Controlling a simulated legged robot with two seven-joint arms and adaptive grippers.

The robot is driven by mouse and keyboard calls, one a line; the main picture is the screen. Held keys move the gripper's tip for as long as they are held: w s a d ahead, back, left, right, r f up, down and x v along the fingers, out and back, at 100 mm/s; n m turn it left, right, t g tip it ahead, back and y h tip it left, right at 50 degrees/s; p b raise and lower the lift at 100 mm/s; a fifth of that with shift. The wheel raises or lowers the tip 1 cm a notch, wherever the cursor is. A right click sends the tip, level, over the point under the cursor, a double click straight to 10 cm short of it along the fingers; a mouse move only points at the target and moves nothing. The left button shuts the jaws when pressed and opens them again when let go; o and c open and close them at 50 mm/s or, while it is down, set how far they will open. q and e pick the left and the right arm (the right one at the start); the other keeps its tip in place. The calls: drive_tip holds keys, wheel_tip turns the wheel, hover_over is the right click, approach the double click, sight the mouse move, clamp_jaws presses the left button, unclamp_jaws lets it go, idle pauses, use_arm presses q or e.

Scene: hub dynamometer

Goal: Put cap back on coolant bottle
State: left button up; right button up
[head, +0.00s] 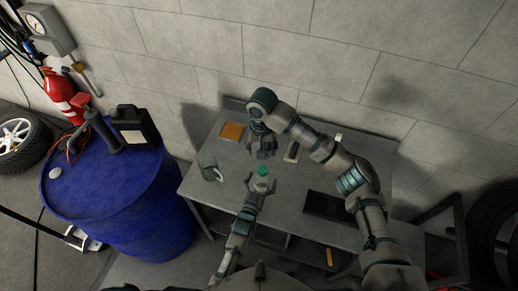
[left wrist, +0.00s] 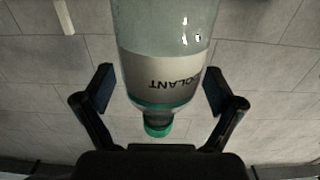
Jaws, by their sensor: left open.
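The coolant bottle (head: 262,184) stands on the grey workbench, with a green cap (head: 263,171) at its top. In the left wrist view the clear bottle (left wrist: 165,70) appears upside down, with a white label reading "COOLANT", and the green cap (left wrist: 158,130) shows at its neck. Whether the cap is seated cannot be told. My left gripper (head: 258,186) is open at the bottle; in the wrist view its fingers (left wrist: 158,90) lie either side with gaps. My right gripper (head: 262,154) hangs behind the bottle, above the bench; its finger opening is unclear.
The workbench (head: 210,190) also holds an orange-brown square (head: 232,131), a clear mug-like container (head: 209,168), a small dark device (head: 292,151) and a dark flat panel (head: 328,207). A blue drum (head: 150,215) with a black canister (head: 133,125) stands left. A block wall is behind.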

use_arm(q)
drive_tip(key=shift+s, duration=0.1)
drive_tip(key=v, duration=1.2)
drive_tip(key=shift+r, duration=0.15)
